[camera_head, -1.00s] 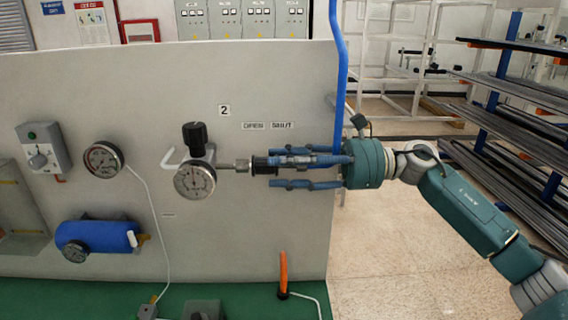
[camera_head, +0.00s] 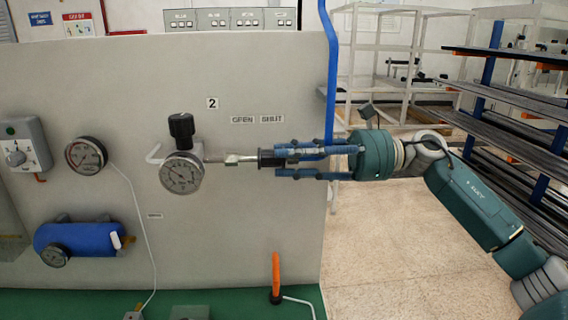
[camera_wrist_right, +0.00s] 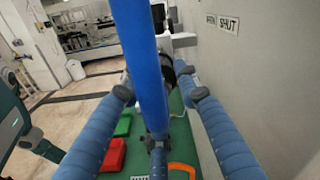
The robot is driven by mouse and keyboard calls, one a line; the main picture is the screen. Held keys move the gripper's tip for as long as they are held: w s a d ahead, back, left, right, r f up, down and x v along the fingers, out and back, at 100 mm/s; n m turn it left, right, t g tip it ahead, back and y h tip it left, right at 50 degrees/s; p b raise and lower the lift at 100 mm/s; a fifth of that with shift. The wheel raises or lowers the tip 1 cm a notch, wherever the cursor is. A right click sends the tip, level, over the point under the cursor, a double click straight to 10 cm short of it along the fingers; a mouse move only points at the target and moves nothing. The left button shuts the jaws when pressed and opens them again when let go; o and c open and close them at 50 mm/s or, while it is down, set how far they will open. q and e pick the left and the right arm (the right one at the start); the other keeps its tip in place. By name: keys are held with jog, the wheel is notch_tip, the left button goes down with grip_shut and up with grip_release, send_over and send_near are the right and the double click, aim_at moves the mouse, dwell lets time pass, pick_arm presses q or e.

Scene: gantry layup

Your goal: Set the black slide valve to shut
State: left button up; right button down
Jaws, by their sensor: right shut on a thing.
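The slide valve is a metal rod (camera_head: 230,158) running right from a round gauge (camera_head: 181,173), with a black grip (camera_head: 267,158) on its end. My right gripper (camera_head: 280,161) comes in from the right, with its blue fingers shut around the black grip. In the head view the black grip sits below the SHUT label (camera_head: 271,119), right of the OPEN label (camera_head: 242,120). The SHUT label (camera_wrist_right: 228,24) also shows in the right wrist view. There a blue upright bar and the fingers hide most of the dark grip (camera_wrist_right: 181,68). My left gripper is not in view.
A blue upright bar (camera_head: 331,75) passes close to my right gripper at the panel's right edge. The grey panel (camera_head: 220,230) also carries a black knob (camera_head: 182,127), a second gauge (camera_head: 86,156), a blue cylinder (camera_head: 75,238) and an orange handle (camera_head: 276,272).

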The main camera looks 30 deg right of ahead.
jog(key=c, duration=1.4)
grip_release()
jog(key=shift+d, duration=0.1)
jog(key=shift+c, duration=0.2)
jog(key=shift+s+d, duration=0.15)
jog(key=shift+d, duration=0.15)
jog(key=v, duration=1.2)
jog(key=shift+f, duration=0.1)
